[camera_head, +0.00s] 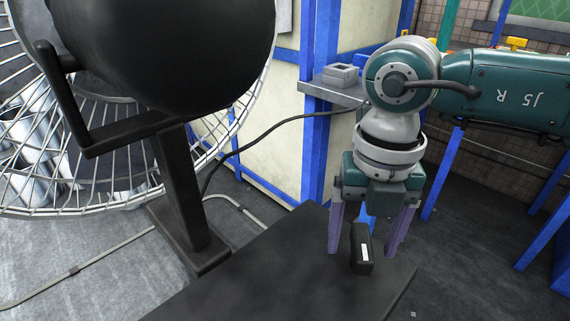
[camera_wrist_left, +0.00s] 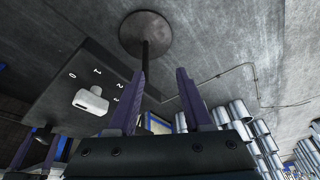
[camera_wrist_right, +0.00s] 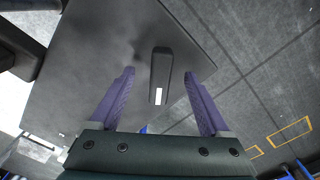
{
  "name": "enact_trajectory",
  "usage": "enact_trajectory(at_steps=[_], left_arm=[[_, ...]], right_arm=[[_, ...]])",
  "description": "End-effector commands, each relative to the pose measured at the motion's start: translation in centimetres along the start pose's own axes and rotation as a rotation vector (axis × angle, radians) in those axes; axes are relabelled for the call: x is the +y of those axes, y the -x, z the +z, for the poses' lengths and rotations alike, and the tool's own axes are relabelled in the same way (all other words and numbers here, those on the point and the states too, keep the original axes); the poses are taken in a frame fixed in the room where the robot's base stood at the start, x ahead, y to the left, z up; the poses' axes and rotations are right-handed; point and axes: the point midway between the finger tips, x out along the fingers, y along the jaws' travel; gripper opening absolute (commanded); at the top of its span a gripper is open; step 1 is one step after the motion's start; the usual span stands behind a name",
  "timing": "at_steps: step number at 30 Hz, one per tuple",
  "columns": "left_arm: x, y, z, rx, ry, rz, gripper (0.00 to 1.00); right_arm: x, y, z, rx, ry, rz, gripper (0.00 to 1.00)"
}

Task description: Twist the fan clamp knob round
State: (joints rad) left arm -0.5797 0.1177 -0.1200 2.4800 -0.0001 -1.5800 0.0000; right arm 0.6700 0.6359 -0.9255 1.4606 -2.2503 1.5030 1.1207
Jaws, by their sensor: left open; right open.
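A black bar-shaped knob (camera_head: 362,252) with a white mark stands on a flat black top (camera_head: 290,275). It also shows in the right wrist view (camera_wrist_right: 161,70). My right gripper (camera_head: 364,254) points down over it, fingers open on either side, with visible gaps. In the left wrist view, a dark panel (camera_wrist_left: 60,85) carries a pale knob (camera_wrist_left: 90,101) with numerals around it. I cannot tell which knob is the clamp knob. My left gripper (camera_wrist_left: 160,73) is open and empty, right of that panel; the head view does not show it.
A large fan with a wire cage (camera_head: 120,190) and black housing (camera_head: 170,50) fills the left of the head view. A black post (camera_head: 180,190) stands beside the black top. A grey shelf (camera_head: 335,92) with a cable is behind. Floor shows at right.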

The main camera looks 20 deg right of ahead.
Motion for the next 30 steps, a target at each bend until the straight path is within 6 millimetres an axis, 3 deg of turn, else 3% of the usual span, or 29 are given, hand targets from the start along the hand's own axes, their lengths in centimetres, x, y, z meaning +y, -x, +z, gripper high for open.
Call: enact_trajectory(at_steps=[8, 24, 30], left_arm=[[-0.2, 0.8, -0.2, -0.001, -0.006, -0.005, 0.50], [-0.3, 6.1, -1.9, -0.001, -0.005, -0.004, 0.50], [-0.2, 6.2, -2.0, 0.000, 0.000, 0.000, 0.50]], right_arm=[[0.0, 0.9, 0.0, 0.000, 0.000, 0.000, 0.80], [0.0, 6.9, 0.0, 0.000, 0.000, -0.001, 0.80], [0.0, 7.0, 0.0, 0.000, 0.000, -0.001, 0.80]])
